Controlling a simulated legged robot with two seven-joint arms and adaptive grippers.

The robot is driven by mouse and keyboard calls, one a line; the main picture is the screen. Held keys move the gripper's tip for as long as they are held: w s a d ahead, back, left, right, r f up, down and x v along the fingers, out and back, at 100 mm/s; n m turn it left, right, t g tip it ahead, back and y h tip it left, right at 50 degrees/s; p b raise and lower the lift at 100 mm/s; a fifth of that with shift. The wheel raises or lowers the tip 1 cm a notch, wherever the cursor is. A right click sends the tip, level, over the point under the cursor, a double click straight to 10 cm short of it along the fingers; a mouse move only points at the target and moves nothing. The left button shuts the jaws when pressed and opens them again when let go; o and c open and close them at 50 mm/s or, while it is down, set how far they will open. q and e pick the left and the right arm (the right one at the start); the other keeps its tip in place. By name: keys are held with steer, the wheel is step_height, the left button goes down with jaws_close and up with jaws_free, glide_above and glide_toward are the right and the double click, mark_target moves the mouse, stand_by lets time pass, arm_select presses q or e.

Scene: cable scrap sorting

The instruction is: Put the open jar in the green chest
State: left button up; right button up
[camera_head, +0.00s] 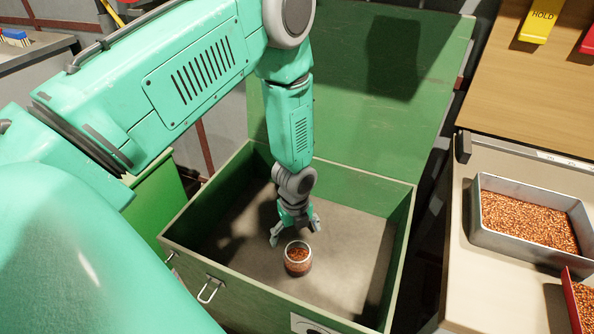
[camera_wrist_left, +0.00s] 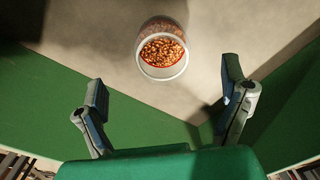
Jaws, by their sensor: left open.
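The open jar (camera_head: 298,258) stands inside the green chest (camera_head: 400,262), on its grey-brown floor near the front middle. It is a clear jar holding copper-coloured bits. In the left wrist view the jar (camera_wrist_left: 162,52) lies beyond the fingertips, apart from both of them. My left gripper (camera_head: 294,232) reaches down into the chest just behind the jar, with its fingers spread and nothing between them. It also shows open in the left wrist view (camera_wrist_left: 165,90). The chest's lid (camera_head: 350,90) is raised at the back. My right gripper is not in view.
A bench (camera_head: 455,240) at the right carries a grey tray (camera_head: 530,249) of copper granules and part of a red tray (camera_head: 571,305). A yellow HOLD block (camera_head: 540,20) lies on the wooden surface behind. The chest floor around the jar is clear; the chest walls surround my left gripper.

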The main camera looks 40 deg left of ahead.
arm_select(q)
steer(key=shift+d+r, duration=0.3)
steer(key=shift+r, duration=0.5)
steer(key=shift+d+r, duration=0.25)
steer(key=shift+r, duration=0.5)
